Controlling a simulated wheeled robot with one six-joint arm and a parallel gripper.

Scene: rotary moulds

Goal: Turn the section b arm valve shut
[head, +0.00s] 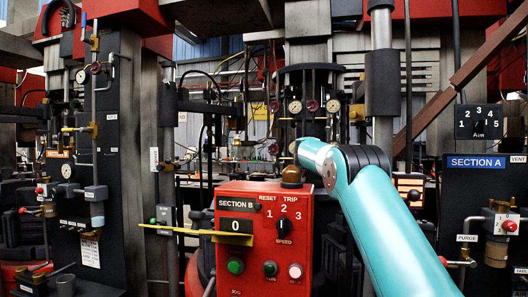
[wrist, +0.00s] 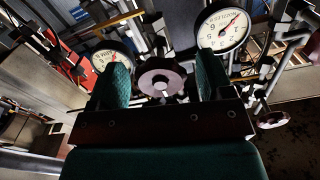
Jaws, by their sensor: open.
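In the wrist view my gripper (wrist: 163,85) is open, with one dark green finger at each side of a round, dark reddish valve knob (wrist: 150,72). The knob shows between the fingers, with a gap at each side; I cannot tell whether it lies in their reach. White dial gauges flank it, one at upper right (wrist: 223,30) and one at left (wrist: 110,57). In the head view, a similar dark red knob (head: 312,106) sits between two gauges above my teal arm; no label on it can be read. My gripper is hidden there behind the arm.
The red section B control box (head: 262,262) stands in front, with a dial and push buttons. A yellow bar (head: 185,231) sticks out to its left. The section A panel (head: 475,190) is at right. Pipes and a dark post (head: 382,85) crowd the space around my arm.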

